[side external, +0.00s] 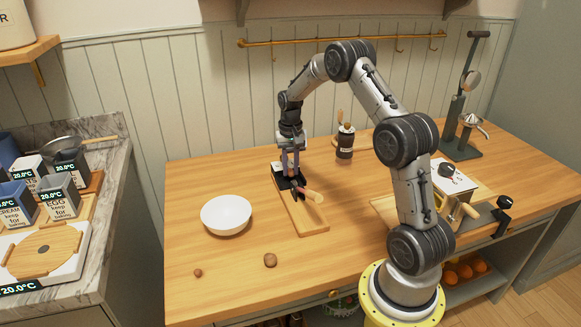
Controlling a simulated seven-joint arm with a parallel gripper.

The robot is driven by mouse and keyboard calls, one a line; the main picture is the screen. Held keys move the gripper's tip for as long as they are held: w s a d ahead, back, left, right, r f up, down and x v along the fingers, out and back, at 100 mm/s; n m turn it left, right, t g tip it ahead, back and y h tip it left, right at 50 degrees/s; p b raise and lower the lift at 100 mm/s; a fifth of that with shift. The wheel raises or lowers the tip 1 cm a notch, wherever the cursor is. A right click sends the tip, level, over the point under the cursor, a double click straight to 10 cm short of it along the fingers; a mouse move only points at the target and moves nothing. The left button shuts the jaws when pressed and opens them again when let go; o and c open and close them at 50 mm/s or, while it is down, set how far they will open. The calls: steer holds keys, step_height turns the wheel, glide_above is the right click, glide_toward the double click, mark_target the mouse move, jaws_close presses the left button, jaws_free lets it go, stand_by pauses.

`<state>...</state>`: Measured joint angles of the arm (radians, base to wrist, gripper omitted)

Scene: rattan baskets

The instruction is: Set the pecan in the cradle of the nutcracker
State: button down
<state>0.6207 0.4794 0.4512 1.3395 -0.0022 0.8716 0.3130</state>
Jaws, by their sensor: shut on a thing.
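The nutcracker (285,181) is a dark metal device with a light wooden handle (313,196), mounted on a narrow wooden board (308,221). My gripper (295,191) points straight down, with its fingertips low at the nutcracker's middle, by the cradle. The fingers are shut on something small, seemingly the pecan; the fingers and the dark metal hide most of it. I cannot tell whether it touches the cradle. Two brown nuts lie on the table front: a small round one (197,272) and a larger one (270,260).
A white bowl (226,214) stands left of the board. A dark utensil pot (344,142) stands behind, to the right. A tall press (456,125) and another board with a boxy device (453,177) are at the right. The front left table is mostly clear.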

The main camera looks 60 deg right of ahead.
steer(key=shift+f, duration=1.2)
steer(key=c, duration=0.6)
jaws_free()
step_height(320, 180, up, 14)
steer(key=shift+f, duration=0.1)
steer(key=shift+w+a, duration=0.1)
